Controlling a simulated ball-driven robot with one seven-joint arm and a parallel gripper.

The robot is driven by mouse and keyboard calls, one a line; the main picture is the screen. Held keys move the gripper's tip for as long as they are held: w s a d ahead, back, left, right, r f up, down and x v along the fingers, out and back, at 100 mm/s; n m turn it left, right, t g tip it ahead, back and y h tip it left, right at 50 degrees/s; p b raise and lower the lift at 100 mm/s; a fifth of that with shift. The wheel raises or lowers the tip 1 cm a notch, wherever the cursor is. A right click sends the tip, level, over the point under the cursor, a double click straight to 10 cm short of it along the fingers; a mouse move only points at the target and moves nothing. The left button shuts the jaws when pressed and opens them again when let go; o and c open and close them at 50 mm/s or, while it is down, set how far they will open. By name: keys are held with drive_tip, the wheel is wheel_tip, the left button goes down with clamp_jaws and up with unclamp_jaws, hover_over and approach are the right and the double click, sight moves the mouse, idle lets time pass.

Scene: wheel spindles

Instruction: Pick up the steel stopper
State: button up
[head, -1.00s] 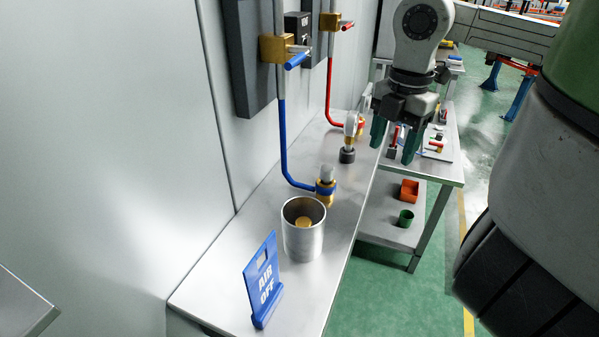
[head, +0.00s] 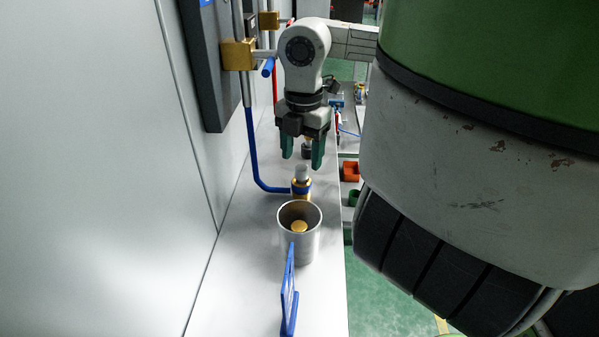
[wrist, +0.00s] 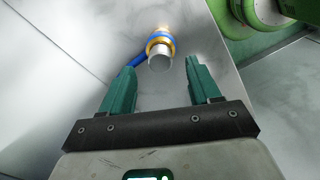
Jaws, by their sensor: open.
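The steel stopper (head: 301,172) is a short grey cylinder seated upright in a brass fitting with a blue ring (head: 301,188), at the end of the blue pipe. In the wrist view the stopper (wrist: 159,63) shows beyond and between my fingertips, with the brass and blue fitting (wrist: 160,40) behind it. My gripper (head: 302,158) has green fingers spread apart and pointing down. It is empty and above the stopper. In the wrist view the fingers (wrist: 162,72) stand on either side of the stopper in the picture; I cannot tell the exact height gap.
A steel cup (head: 299,245) with a brass piece (head: 299,226) inside stands in front of the fitting. The wall with the blue pipe (head: 252,150) is close on the left. The bench edge is on the right.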

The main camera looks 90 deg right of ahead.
drive_tip(key=shift+d+f, duration=0.1)
drive_tip(key=shift+f, duration=1.35)
drive_tip(key=shift+c, duration=0.2)
clamp_jaws()
drive_tip(key=shift+r, duration=0.1)
drive_tip(key=shift+r, duration=0.5)
drive_tip(key=s+a+r+b, duration=0.3)
drive_tip(key=s+a+r, duration=0.4)
drive_tip(key=s+r, duration=0.4)
drive_tip(key=shift+s+a+r+b, duration=0.35)
drive_tip(key=shift+s+r, duration=0.05)
drive_tip(key=shift+r, duration=0.05)
drive_tip(key=shift+w+d, duration=0.1)
